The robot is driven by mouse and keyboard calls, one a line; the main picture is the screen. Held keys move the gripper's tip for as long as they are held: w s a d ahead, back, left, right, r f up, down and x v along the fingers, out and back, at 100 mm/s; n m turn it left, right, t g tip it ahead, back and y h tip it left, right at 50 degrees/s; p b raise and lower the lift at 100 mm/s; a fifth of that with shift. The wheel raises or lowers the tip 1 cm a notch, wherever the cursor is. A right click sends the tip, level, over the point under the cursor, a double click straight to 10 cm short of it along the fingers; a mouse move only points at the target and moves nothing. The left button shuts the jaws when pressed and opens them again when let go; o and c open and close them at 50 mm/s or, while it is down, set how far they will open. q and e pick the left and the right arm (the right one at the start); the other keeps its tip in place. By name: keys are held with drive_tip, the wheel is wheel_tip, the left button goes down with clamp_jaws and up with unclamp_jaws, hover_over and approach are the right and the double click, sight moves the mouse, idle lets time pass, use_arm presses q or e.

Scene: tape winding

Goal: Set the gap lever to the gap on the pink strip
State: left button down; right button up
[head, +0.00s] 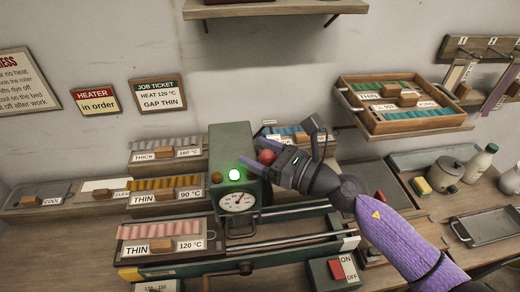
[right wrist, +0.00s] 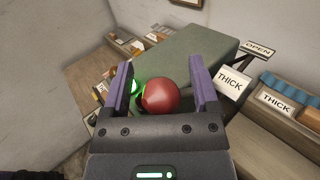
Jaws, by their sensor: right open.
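The gap lever's red ball knob (head: 267,156) is at the right side of the green machine (head: 232,142). In the right wrist view the knob (right wrist: 165,97) sits between the two purple fingers of my right gripper (right wrist: 161,68), which are apart. My right gripper (head: 252,150) reaches the knob from the right in the head view. The knob hides the lever's shaft. Plates reading OPEN (right wrist: 258,47) and THICK (right wrist: 233,82) show beside the machine. The pink strip (head: 160,230) lies in the front left tray, labelled THIN and 120 °C. My left gripper is not in view.
A round dial (head: 238,202) and a lit green lamp (head: 235,175) are on the machine's front. A job ticket (head: 158,95) on the wall reads HEAT 120 °C, GAP THIN. A red ON/OFF switch (head: 337,270) stands at the front. Strip trays (head: 165,192) crowd the left.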

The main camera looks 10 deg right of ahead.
clamp_jaws()
idle(1.4)
